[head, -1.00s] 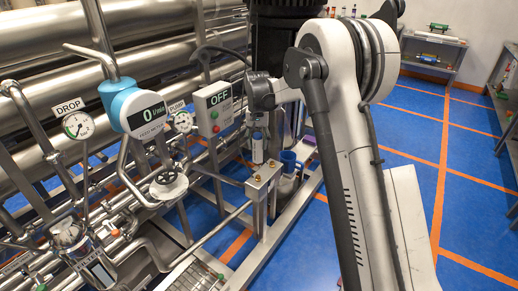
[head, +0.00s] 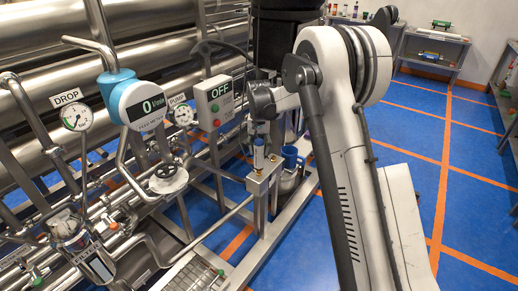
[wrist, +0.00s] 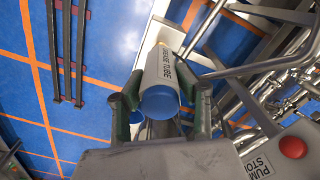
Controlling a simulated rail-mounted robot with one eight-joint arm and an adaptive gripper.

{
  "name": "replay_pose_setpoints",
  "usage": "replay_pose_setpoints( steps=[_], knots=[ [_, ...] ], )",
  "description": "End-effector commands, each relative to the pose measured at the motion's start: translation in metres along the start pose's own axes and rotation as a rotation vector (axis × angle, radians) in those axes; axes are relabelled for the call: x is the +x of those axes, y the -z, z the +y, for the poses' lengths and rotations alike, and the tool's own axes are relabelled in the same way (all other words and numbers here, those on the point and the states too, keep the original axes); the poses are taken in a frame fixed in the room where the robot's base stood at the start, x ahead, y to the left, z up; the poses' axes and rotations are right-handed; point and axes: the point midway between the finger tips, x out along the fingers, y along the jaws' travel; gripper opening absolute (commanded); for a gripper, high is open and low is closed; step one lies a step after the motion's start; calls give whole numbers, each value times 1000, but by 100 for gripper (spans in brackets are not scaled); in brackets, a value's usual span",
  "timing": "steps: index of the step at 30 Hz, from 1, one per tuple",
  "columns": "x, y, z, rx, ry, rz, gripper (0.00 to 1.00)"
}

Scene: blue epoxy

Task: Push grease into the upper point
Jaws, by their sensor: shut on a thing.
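My gripper (wrist: 160,108) is shut on a grey-white grease tube (wrist: 165,68) with a blue end, lettered along its side. The green fingers press on both sides of it in the wrist view. In the head view the tube (head: 259,154) stands about upright below my wrist. Its lower end is at the top of a metal block (head: 262,183) with small brass fittings, on a post. Contact between the tube tip and a fitting is too small to tell. In the wrist view the tip's contact is hidden.
A control box (head: 215,102) reading OFF and a flow meter (head: 140,104) stand left of the block. A valve handwheel (head: 168,178) and pipes lie close by. A blue cup (head: 291,157) is just right.

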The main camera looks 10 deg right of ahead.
Motion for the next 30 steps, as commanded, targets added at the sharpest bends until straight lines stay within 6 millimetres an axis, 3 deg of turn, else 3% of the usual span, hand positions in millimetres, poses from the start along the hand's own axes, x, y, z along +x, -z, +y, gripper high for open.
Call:
replay_pose_setpoints(
  steps=[30],
  knots=[
    [5,0,0,0,0,0,1]
  ],
)
